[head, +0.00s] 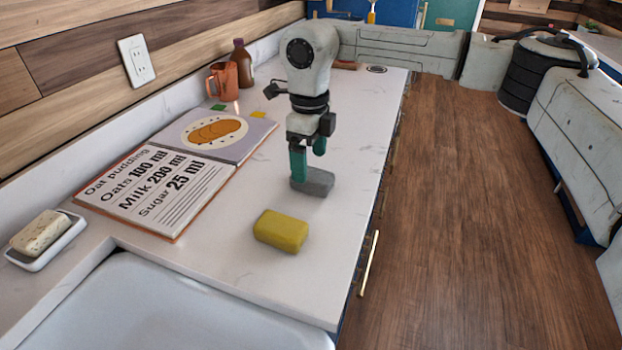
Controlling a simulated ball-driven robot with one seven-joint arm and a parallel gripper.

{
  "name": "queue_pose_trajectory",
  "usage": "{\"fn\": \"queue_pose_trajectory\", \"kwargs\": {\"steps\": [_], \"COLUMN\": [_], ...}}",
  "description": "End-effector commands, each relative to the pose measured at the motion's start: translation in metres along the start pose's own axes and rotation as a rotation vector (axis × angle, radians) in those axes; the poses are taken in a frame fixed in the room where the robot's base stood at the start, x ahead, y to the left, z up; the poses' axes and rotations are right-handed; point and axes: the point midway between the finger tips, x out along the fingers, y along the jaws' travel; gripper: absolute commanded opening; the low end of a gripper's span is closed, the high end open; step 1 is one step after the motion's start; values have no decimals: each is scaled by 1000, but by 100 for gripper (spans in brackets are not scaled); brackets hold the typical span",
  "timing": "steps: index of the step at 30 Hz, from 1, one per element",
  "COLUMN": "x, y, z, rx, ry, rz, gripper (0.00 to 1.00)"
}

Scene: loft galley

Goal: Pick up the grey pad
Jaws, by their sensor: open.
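The grey pad (316,184) lies flat on the white countertop, to the right of the open recipe book. My gripper (307,164) points down right above the pad, with its green fingers apart. The left finger reaches down to the pad's left end and overlaps it in the picture. The right finger ends a little higher, behind the pad. I cannot tell whether either finger touches the pad. Nothing shows held between the fingers.
A yellow sponge (281,230) lies in front of the pad. The recipe book (160,190) is to the left. A soap dish (45,246) stands beside the sink (165,310). A copper-coloured mug (224,82) and brown bottle (242,62) stand behind. The counter's right edge is near the pad.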

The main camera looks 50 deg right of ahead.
Motion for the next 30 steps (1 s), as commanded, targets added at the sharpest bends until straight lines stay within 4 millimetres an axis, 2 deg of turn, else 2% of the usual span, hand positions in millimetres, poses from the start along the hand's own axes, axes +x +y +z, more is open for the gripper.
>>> {"fn": "queue_pose_trajectory", "kwargs": {"steps": [5,13,21,30], "x": [12,48,54,54], "y": [-2,-7,-7,-7], "z": [-1,-2,-2,-2], "rx": [1,-1,-1,-1], "ry": [1,1,1,0], "rz": [3,3,0,0], "gripper": [89,89,89,62]}}
